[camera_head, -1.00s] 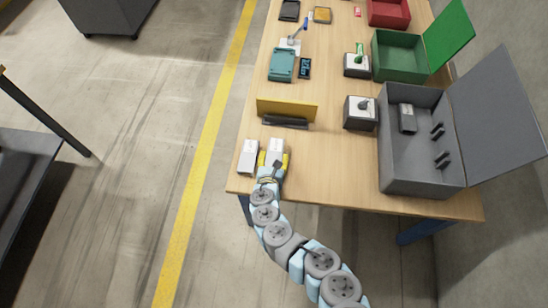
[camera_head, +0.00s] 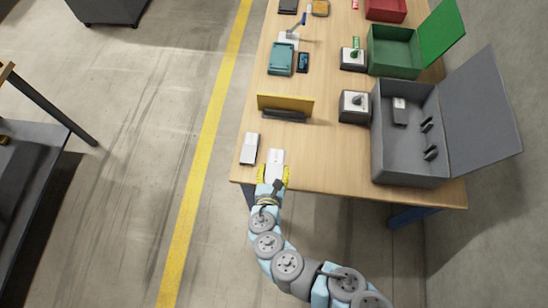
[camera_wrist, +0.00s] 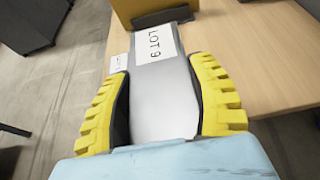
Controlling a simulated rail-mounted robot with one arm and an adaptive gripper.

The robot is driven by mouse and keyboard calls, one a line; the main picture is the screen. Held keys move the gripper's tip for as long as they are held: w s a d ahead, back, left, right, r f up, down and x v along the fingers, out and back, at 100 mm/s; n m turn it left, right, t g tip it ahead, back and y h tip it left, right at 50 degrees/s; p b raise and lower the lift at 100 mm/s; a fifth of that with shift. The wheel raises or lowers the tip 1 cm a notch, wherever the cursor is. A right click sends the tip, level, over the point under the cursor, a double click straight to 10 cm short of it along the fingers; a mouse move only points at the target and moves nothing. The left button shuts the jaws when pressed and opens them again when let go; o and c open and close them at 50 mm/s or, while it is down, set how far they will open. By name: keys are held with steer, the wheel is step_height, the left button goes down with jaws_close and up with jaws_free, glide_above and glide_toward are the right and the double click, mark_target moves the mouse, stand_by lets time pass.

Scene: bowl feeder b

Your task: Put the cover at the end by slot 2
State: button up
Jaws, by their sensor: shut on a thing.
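My gripper (camera_head: 272,175) is at the near left edge of the wooden table, with its yellow fingers shut on the sides of a long grey piece with a white label (camera_head: 277,158). In the wrist view, this grey piece (camera_wrist: 165,100) lies between the fingers and its label reads "LOT 9". I cannot tell whether it touches the table. A similar grey piece with a white label (camera_head: 250,148) lies just left of it. No slot number is readable, and I cannot tell which thing is the cover.
A yellow upright plate (camera_head: 285,103) stands on a dark base beyond my gripper. A large grey open box (camera_head: 410,168) is at the right. A switch box (camera_head: 355,106) stands left of it. Bare tabletop (camera_head: 325,155) lies between.

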steer(key=shift+s+r, duration=0.35)
steer(key=shift+s, duration=0.25)
steer(key=shift+n+y, duration=0.3)
steer(key=w+r, duration=0.1)
steer(key=w, duration=0.1)
steer(key=w+r, duration=0.2)
steer(key=w, duration=0.1)
steer(key=w+r, duration=0.2)
steer(key=w, duration=0.1)
steer(key=shift+w+a, duration=0.15)
steer(key=shift+a, duration=0.2)
steer(key=w+r+n+y+p, duration=0.1)
steer(key=w+r, duration=0.5)
steer(key=r, duration=0.2)
step_height(320, 180, up, 28)
steer(key=p, duration=3.3)
glide_above(272, 150)
steer(key=s, duration=0.4)
steer(key=shift+s+d+r, duration=0.1)
steer(key=shift+s+r, duration=0.1)
steer(key=shift+w+r, duration=0.1)
